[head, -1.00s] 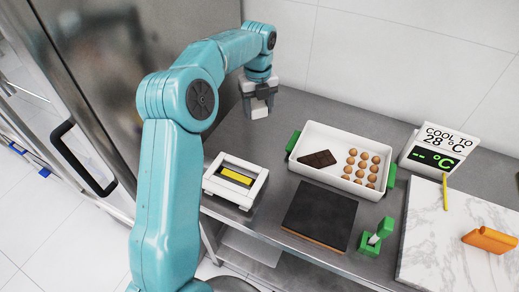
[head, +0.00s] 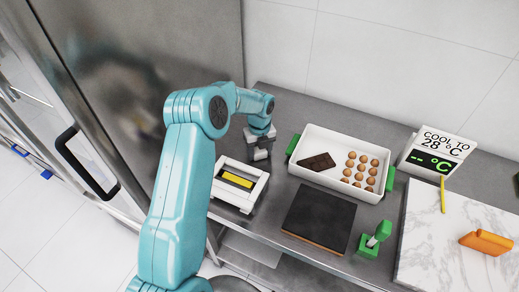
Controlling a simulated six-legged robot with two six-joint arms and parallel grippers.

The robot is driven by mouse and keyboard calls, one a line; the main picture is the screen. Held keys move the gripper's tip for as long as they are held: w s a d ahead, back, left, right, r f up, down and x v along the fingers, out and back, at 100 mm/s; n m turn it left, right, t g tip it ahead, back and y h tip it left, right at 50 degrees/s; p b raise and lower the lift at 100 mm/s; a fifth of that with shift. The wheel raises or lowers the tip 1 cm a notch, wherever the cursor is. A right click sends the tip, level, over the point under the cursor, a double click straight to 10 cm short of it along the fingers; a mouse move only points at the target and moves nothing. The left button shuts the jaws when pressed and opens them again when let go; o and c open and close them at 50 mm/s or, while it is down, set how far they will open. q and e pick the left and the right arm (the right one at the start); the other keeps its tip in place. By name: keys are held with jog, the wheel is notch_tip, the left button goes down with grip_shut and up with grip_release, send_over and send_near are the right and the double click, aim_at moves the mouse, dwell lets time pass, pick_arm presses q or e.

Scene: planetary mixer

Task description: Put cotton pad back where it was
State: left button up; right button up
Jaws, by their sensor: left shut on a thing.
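My left gripper (head: 260,153) hangs fingers down above the back left of the counter, just behind the white frame. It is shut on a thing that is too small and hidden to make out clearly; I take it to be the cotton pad. No other cotton pad shows. The white frame (head: 258,190) with a yellow bar (head: 237,179) across it stands on the counter in front of the gripper. My right gripper is not in view.
A white tray (head: 330,137) with green handles holds a dark chocolate slab (head: 317,161) and several brown balls. A dark square board (head: 318,217), a green stand (head: 374,240), a temperature display (head: 437,155) and a marble slab (head: 450,240) lie rightward. A steel cabinet (head: 140,80) stands left.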

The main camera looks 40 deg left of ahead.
pick_arm(q)
jog(key=shift+d, duration=0.15)
jog(key=shift+w+f, duration=0.1)
jog(key=shift+f, duration=0.05)
jog(key=o, duration=0.9)
jog(key=shift+o, duration=0.2)
